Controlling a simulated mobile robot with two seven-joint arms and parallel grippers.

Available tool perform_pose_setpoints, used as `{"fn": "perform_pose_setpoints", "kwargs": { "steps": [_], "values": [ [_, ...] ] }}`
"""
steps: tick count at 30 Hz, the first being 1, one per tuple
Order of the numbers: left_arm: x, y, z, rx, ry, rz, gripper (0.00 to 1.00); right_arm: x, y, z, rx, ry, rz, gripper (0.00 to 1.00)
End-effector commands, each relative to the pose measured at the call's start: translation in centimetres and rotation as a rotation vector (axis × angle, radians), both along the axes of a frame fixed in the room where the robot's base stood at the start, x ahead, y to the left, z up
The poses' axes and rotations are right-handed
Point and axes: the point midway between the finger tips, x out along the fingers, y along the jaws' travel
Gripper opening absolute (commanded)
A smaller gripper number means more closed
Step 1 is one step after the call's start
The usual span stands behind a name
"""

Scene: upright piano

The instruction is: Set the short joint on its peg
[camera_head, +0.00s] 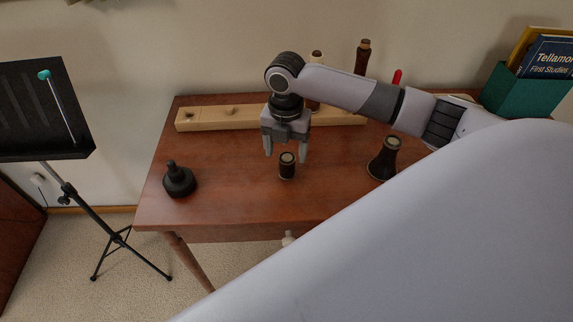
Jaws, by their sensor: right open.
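A short dark cylinder with pale rings, apparently the short joint (287,168), stands upright on the table (230,200). My right gripper (286,153) points down over it with its fingers apart and nothing held between them. Whether the fingertips reach down beside the joint's top is hard to tell. A long pale wooden rack (228,118) lies along the back of the table, with dark holes or stubs at its left part. Which peg belongs to the joint is not clear. My left gripper is not in view.
A dark flared bell piece (384,160) stands right of the joint. Taller dark joints (362,57) rise at the rack behind my arm. A green box of books (525,95) is at the back right. A music stand (45,110) is left of the table.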

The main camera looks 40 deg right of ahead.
Motion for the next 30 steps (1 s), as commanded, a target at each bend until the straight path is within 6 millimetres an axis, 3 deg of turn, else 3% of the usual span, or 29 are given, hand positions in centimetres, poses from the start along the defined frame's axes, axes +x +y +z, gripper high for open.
{"fn": "perform_pose_setpoints", "kwargs": {
  "steps": [9, 18, 19, 24, 30],
  "values": [
    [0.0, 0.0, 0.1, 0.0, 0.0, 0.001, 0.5, 0.0, -0.2, -4.5, -0.001, 0.001, -0.001, 0.71],
    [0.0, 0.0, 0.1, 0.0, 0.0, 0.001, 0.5, 0.1, -0.3, -5.1, 0.0, -0.003, -0.001, 0.71],
    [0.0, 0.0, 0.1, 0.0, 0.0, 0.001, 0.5, 0.1, -0.3, -5.1, 0.0, -0.003, -0.001, 0.68],
    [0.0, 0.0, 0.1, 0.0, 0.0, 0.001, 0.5, 0.1, -0.3, -5.1, -0.001, -0.002, -0.001, 0.13],
    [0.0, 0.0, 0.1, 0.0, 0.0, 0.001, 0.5, 0.1, -0.3, -5.0, 0.0, -0.003, -0.001, 0.13]
  ]
}}
